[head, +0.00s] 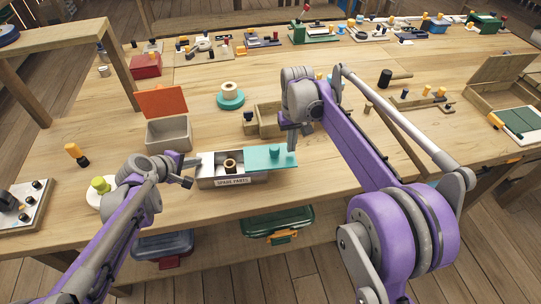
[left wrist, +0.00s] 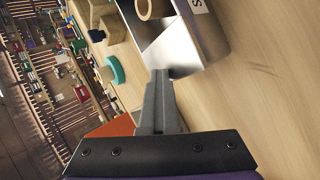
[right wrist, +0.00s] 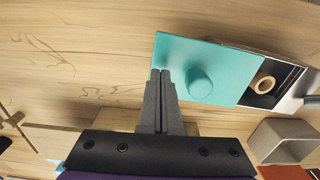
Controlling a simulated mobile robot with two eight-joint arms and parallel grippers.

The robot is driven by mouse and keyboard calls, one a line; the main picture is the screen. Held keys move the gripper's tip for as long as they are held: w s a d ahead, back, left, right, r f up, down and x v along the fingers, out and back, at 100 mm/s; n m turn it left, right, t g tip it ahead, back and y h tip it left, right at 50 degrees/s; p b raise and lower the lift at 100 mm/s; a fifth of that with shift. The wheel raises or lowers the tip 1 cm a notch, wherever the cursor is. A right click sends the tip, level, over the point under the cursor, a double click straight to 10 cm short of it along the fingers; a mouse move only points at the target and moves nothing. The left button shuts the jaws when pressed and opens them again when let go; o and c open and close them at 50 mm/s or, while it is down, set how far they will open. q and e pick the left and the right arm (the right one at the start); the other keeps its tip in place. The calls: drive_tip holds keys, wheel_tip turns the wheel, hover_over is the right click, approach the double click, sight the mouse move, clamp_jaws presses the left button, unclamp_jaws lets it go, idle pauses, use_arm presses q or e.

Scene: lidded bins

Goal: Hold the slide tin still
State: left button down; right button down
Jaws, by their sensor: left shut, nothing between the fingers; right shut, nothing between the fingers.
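The slide tin (head: 207,184) is a metal box labelled "SPARE PARTS" near the table's front edge. Its teal lid (head: 262,160), with a round knob, is slid to the right, leaving the left part open. A tan ring (head: 230,165) stands inside; it also shows in the right wrist view (right wrist: 265,84). My left gripper (left wrist: 160,72) is shut, its tips at the tin's left end wall; I cannot tell whether they touch it. My right gripper (right wrist: 161,72) is shut, its tips at the edge of the lid near the knob; contact is unclear.
A grey bin (head: 168,133) with a raised orange lid stands behind the tin at the left. A wooden box (head: 268,121) and a teal ring piece (head: 230,99) are behind it. A yellow-green knobbed piece (head: 101,186) is near my left arm. Bare table lies to the tin's right.

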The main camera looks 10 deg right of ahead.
sight(258, 158)
use_arm(q)
drive_tip(key=shift+f, duration=0.1)
use_arm(e)
drive_tip(key=shift+a, duration=0.1)
idle(0.5)
use_arm(q)
drive_tip(key=shift+s, duration=0.1)
use_arm(e)
drive_tip(key=shift+w+a, duration=0.15)
drive_tip(key=shift+a, duration=1.1)
drive_tip(key=shift+a, duration=0.1)
drive_tip(key=shift+w+a, duration=0.2)
drive_tip(key=shift+a, duration=1.95)
drive_tip(key=shift+w+a, duration=0.2)
drive_tip(key=shift+a, duration=1.95)
drive_tip(key=shift+d, duration=0.25)
drive_tip(key=shift+d, duration=0.45)
wheel_tip(258, 158, up, 7)
drive_tip(key=shift+r, duration=0.1)
